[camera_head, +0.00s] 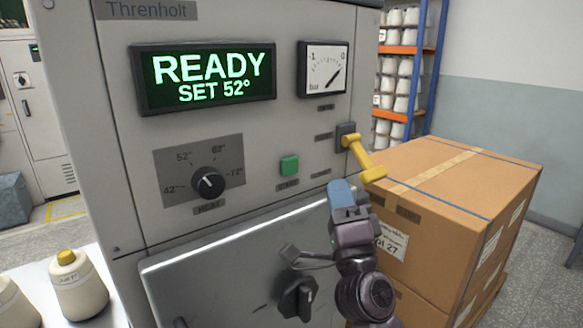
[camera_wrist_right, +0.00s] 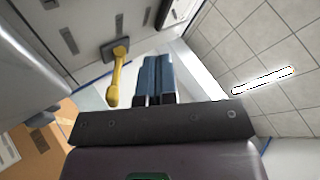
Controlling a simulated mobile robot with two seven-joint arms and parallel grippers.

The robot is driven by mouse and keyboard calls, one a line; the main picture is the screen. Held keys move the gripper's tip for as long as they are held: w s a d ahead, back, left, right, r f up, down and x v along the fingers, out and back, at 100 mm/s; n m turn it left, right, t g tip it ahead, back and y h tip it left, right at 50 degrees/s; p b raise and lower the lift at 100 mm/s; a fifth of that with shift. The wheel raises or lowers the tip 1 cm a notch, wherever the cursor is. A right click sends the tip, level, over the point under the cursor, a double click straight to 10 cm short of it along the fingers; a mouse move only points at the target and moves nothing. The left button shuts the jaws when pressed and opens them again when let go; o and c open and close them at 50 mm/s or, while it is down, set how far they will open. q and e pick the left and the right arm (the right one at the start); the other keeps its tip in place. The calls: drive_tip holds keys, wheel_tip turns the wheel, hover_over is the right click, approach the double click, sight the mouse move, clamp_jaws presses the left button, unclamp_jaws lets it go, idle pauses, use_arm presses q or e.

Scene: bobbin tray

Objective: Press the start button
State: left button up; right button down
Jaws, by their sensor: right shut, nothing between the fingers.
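The green start button (camera_head: 289,165) sits on the grey machine panel, below and left of the gauge. My right gripper (camera_head: 345,190) is in front of the panel, below and right of the button and apart from it in the picture. Its blue fingers (camera_wrist_right: 155,75) are shut together with nothing between them, as the right wrist view shows. The button cannot be made out for sure in the right wrist view. The display (camera_head: 205,78) reads READY, SET 52°. My left gripper is not in view.
A yellow lever (camera_head: 362,156) juts from the panel close to my right gripper; it also shows in the right wrist view (camera_wrist_right: 117,78). A heat knob (camera_head: 208,183) is left of the button. A cardboard box (camera_head: 460,190) stands at right. A yarn cone (camera_head: 78,285) stands lower left.

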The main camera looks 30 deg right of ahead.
drive_tip(key=b, duration=0.1)
approach(297, 157)
wheel_tip(297, 157, up, 4)
drive_tip(key=w+d, duration=0.2)
drive_tip(key=shift+w+r, duration=0.15)
drive_tip(key=shift+w, duration=0.25)
drive_tip(key=shift+w+y, duration=0.2)
drive_tip(key=shift+y, duration=0.1)
idle(1.5)
drive_tip(key=shift+w+a, duration=0.1)
drive_tip(key=shift+w, duration=0.15)
drive_tip(key=shift+w, duration=0.45)
idle(0.9)
drive_tip(key=shift+s, duration=0.9)
